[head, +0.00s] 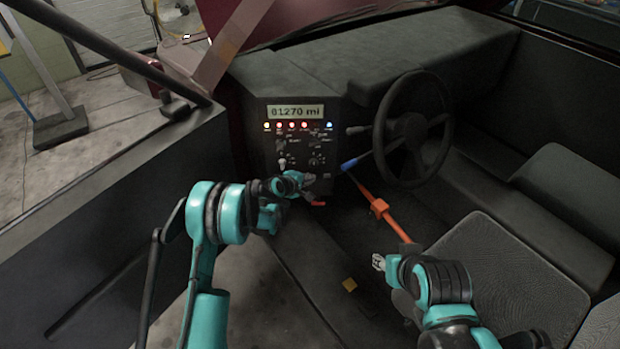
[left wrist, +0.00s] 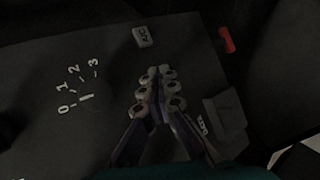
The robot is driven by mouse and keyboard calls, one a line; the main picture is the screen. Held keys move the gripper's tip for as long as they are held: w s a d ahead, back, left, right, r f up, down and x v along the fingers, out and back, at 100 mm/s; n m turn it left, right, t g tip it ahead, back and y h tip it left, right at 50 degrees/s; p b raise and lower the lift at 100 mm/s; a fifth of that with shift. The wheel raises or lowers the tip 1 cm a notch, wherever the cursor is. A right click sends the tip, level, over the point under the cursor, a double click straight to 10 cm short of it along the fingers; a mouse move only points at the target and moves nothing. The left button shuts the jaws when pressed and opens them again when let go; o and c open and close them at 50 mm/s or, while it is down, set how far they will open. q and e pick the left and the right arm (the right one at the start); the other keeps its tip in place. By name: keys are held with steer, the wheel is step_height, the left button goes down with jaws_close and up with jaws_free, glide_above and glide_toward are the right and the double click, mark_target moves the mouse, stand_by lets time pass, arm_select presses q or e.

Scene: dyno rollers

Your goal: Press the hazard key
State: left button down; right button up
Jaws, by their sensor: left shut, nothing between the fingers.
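The dark dashboard panel (head: 262,140) carries a lit display (head: 295,111), a row of coloured lights and several knobs. I cannot make out which key is the hazard key. My left gripper (head: 308,180) is at the panel's lower part and shut, with nothing between its fingers. In the left wrist view its fingertips (left wrist: 158,78) are together over the panel, between a 0-to-3 dial (left wrist: 97,97) and a grey block (left wrist: 226,115) near the label DATA. An A/C key (left wrist: 142,37) is just beyond them; contact is unclear. My right gripper (head: 379,262) is away near the seat.
A small red part (head: 318,204) sits below the panel, and a red part (left wrist: 227,40) shows in the wrist view. An orange bar (head: 380,208) with a blue end slants beside the steering wheel (head: 411,130). A yellow block (head: 349,285) lies on the floor.

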stand_by(0.4)
arm_select(q)
steer(key=shift+s, duration=0.35)
steer(key=s, duration=0.6)
stand_by(0.3)
stand_by(0.3)
